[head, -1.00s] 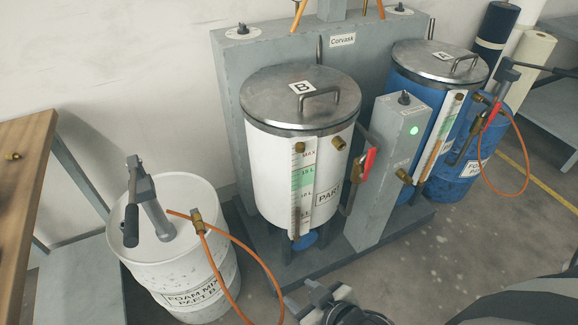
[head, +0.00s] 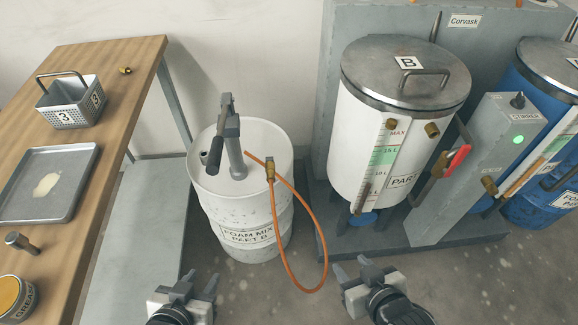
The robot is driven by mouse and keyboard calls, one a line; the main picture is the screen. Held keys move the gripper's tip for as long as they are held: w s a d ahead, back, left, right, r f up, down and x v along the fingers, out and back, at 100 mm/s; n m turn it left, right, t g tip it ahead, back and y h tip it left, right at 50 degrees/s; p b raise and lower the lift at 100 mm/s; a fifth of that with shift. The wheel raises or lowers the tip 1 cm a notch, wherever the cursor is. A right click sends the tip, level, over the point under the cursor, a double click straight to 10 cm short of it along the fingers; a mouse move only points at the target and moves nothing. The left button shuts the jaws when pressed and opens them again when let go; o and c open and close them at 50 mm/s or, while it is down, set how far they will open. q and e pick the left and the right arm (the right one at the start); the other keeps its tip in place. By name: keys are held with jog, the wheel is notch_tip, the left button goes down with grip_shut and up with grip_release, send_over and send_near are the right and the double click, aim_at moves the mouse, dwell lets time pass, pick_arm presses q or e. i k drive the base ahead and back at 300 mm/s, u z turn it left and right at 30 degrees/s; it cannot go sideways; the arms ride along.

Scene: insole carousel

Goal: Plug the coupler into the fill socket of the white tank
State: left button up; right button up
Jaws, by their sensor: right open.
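The white tank (head: 360,110), marked B, stands right of centre with a steel lid. A brass socket (head: 432,130) sticks out of its upper front, right of the level gauge (head: 378,165). A brass coupler (head: 270,172) on an orange hose (head: 291,283) sits at the right rim of the white drum (head: 215,195); how it is held there is unclear. My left gripper (head: 200,281) is low in the picture, below the drum, open and empty. My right gripper (head: 351,268) is open and empty, right of the hose loop. Both are apart from the coupler.
A hand pump (head: 232,145) rises from the drum. A red-handled valve (head: 457,160) sits beside the white tank. The blue tank (head: 545,85) stands at right. The wooden bench (head: 110,130) at left holds a basket (head: 70,103), tray (head: 45,205) and grease tin (head: 14,298).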

aim_at(270, 178)
jog(key=u, duration=1.3)
jog(key=k, duration=0.85)
jog(key=z, duration=1.75)
